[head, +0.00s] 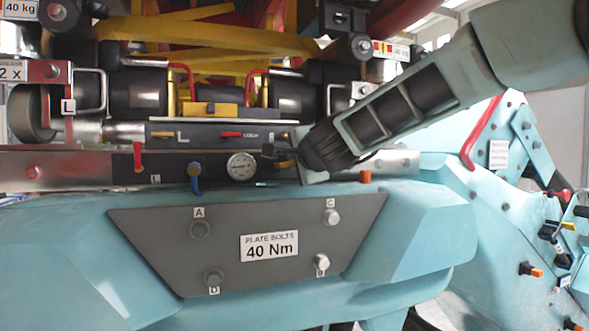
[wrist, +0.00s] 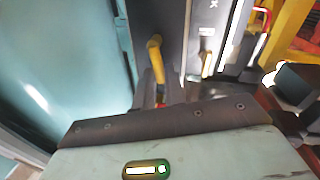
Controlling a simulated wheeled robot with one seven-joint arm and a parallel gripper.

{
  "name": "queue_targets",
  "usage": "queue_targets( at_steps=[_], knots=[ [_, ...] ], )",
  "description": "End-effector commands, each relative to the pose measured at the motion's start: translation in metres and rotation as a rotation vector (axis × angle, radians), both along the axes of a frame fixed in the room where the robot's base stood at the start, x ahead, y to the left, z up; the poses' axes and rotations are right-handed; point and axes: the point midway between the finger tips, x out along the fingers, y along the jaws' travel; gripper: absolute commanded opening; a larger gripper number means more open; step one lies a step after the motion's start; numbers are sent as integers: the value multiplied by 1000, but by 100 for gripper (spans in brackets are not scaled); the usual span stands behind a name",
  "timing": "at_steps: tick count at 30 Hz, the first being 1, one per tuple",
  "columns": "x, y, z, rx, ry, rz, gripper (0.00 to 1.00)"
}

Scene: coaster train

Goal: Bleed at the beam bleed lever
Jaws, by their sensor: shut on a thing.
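My gripper (head: 278,153) is at the dark beam, just right of the round pressure gauge (head: 242,166). In the wrist view a yellow lever (wrist: 155,58) runs down to my fingertips (wrist: 161,98), and my gripper appears shut on its near end. A bit of red shows between the fingers there. My fingers and hand hide this lever in the head view. No readable label marks it as the bleed lever. A red lever (head: 137,156) and a blue lever (head: 195,180) stand left of the gauge.
Above the beam are a small yellow handle (head: 163,134) and a red handle (head: 230,134). Below is a grey bolt plate (head: 170,250) marked 40 Nm. An orange knob (head: 365,177) sits right of my gripper. A red curved handle (head: 480,135) stands farther right.

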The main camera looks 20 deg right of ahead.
Motion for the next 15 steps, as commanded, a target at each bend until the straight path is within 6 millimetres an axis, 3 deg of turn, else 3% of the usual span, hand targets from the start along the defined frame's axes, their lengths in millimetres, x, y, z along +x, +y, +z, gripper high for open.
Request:
queue_targets(
  at_steps=[15],
  knots=[
    [0,-1,-3,75,2,-1,0]
  ],
)
